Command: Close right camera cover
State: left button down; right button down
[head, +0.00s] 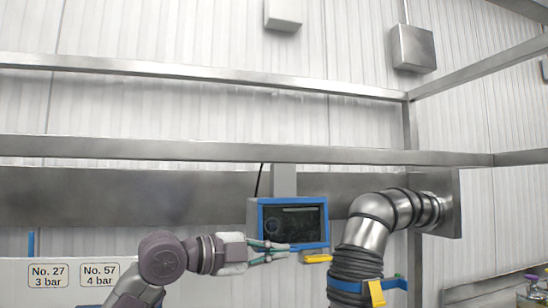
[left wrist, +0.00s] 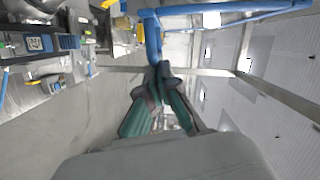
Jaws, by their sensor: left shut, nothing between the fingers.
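A blue-framed unit with a dark window (head: 292,224) stands in front of the steel back panel in the head view. I take it for the camera cover, but cannot tell how far it is open. My left gripper (head: 285,251) has green fingers, shut and empty, at the lower edge of the blue frame. In the left wrist view the closed fingertips (left wrist: 160,74) are close to a blue bar of a frame (left wrist: 152,38); I cannot tell whether they touch. A yellow tab (head: 318,258) sticks out below the frame. My right gripper is not in view.
A bent steel pipe (head: 372,232) with a dark ribbed sleeve stands right of the unit, with a blue and yellow clamp (head: 374,290) on it. Horizontal steel rails (head: 230,149) cross above. A white sign panel (head: 20,275) is at the lower left.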

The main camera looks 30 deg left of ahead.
pick_arm(q)
jog(key=shift+w+a+f, duration=0.3)
jog(key=shift+a, duration=0.1)
dwell(0.4)
